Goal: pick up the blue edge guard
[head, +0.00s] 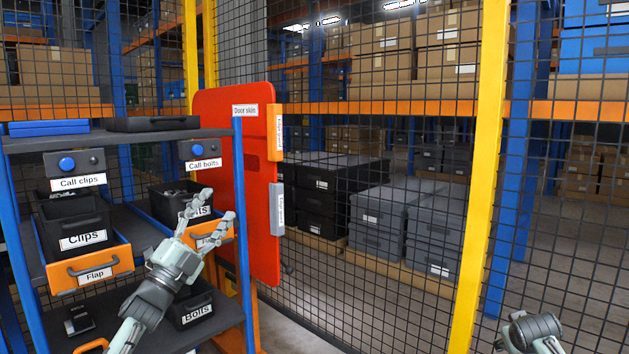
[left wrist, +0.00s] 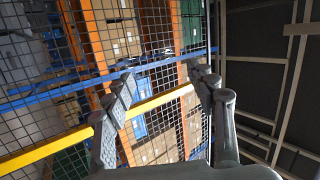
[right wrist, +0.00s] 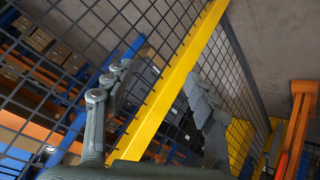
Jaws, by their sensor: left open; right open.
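No piece clearly readable as a blue edge guard shows. A flat blue piece (head: 48,128) lies on top of the shelf unit at the left; I cannot tell whether it is a guard. An orange strip (head: 275,132) and a grey strip (head: 277,209) sit on the right edge of the red door skin (head: 232,170); their small labels are hard to read. My left gripper (head: 214,207) is open and empty, in front of the bolts bin and left of the door skin; its spread fingers show in the left wrist view (left wrist: 162,75). My right gripper (right wrist: 160,75) is open and empty.
The shelf unit holds a Clips bin (head: 75,222), a Flap drawer (head: 95,275) and a Bolts bin (head: 192,308). A dark flat case (head: 165,124) lies on top. A mesh fence with a yellow post (head: 480,190) stands ahead, with grey crates (head: 385,215) behind it.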

